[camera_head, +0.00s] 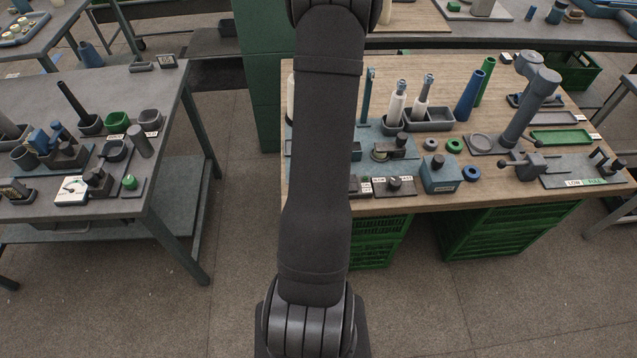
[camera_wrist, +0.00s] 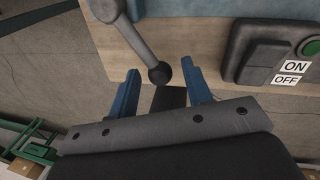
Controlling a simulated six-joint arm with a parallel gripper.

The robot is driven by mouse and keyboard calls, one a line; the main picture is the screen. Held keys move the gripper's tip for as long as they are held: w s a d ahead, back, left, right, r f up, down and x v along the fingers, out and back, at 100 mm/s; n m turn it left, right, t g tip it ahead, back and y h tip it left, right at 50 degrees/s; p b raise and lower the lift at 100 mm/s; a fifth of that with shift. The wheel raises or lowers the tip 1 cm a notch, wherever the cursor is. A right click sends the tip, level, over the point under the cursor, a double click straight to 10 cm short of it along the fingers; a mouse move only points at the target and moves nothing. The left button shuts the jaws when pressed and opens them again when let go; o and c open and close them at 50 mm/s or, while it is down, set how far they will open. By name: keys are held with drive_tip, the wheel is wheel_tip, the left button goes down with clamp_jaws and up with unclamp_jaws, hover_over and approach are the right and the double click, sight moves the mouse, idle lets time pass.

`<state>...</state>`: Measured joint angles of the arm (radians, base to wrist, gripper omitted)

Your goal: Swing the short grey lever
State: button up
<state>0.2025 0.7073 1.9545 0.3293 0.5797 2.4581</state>
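In the wrist view a short grey lever (camera_wrist: 137,42) runs from a round grey hub at the top left down to a ball end. My gripper (camera_wrist: 161,68) is open, with its two blue fingers apart. In the head view my arm hides the gripper and this lever.
A dark switch box (camera_wrist: 268,55) with ON and OFF labels and a green button lies right of the lever. The wooden bench (camera_head: 470,190) holds bobbins, a blue box (camera_head: 440,176) and another lever mechanism (camera_head: 522,163). Green crates (camera_head: 495,228) stand underneath.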

clamp_jaws()
drive_tip(key=shift+w+d, duration=0.1)
drive_tip(key=shift+d, duration=0.05)
drive_tip(key=n, duration=0.1)
drive_tip(key=w+d+n, duration=0.1)
drive_tip(key=n, duration=0.1)
drive_tip(key=shift+w+d+g, duration=0.1)
drive_tip(key=shift+d+g, duration=0.1)
drive_tip(key=shift+g, duration=0.1)
drive_tip(key=n, duration=0.1)
drive_tip(key=w+d+n, duration=0.1)
drive_tip(key=shift+w+n+h, duration=0.25)
drive_tip(key=shift+n+h, duration=0.05)
drive_tip(key=w+n, duration=0.1)
drive_tip(key=n, duration=0.1)
drive_tip(key=w+d+n+g, duration=0.1)
drive_tip(key=w+n, duration=0.1)
drive_tip(key=shift+n+h, duration=0.3)
drive_tip(key=shift+w+n+h, duration=0.3)
drive_tip(key=shift+w+n, duration=1.05)
drive_tip(key=shift+n, duration=0.55)
drive_tip(key=shift+w+a, duration=0.1)
drive_tip(key=shift+o, duration=0.8)
unclamp_jaws()
